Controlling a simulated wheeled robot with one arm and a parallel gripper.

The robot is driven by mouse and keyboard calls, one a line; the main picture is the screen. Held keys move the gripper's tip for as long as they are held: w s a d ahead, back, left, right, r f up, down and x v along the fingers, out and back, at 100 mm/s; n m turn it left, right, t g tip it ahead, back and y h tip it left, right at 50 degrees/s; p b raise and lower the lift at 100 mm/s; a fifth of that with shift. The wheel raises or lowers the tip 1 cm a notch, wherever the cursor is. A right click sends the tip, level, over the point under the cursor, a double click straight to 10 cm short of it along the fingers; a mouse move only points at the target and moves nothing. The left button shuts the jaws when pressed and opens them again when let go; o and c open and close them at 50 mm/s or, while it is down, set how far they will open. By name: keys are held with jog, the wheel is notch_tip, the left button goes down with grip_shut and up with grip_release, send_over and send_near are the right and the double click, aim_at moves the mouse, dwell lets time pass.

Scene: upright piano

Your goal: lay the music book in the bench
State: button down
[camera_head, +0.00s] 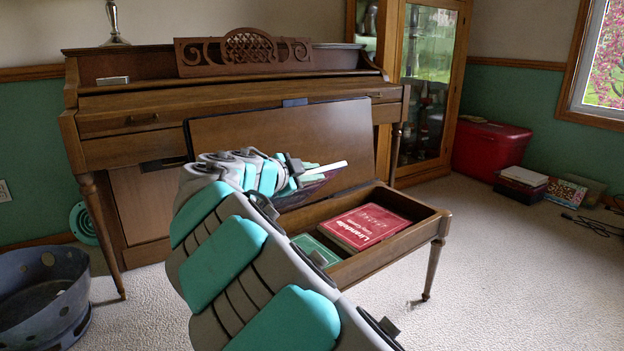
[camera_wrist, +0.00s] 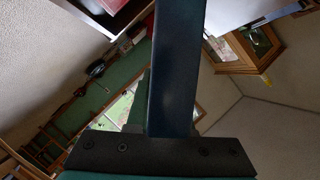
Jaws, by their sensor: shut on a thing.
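The piano bench (camera_head: 390,241) stands open, with its lid (camera_head: 285,138) raised and leaning back toward the piano. A red book (camera_head: 367,226) and a green book (camera_head: 312,246) lie flat inside it. My gripper (camera_head: 296,170) is shut on a thin book (camera_head: 312,184) with a dark cover and pale page edges. The held book is above the left part of the bench, in front of the raised lid, apart from the books inside. My arm hides part of the held book and the bench's left end. The wrist view shows a dark upright bar that I cannot identify surely.
The upright piano (camera_head: 150,105) stands behind the bench. A round dark basket (camera_head: 42,290) is at the left. A red chest (camera_head: 490,150) and several books (camera_head: 522,178) are at the back right.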

jog(key=shift+w+a+f, duration=0.2)
jog(key=shift+f, duration=0.35)
jog(key=shift+w+a+f, duration=0.15)
jog(key=shift+w+f, duration=0.1)
jog(key=shift+f, duration=0.3)
jog(key=shift+w+a+f, duration=0.2)
jog(key=shift+f, duration=0.35)
notch_tip(320, 180, down, 9)
jog(key=w+a, duration=0.2)
jog(key=shift+w, duration=0.2)
jog(key=c, duration=0.7)
grip_release()
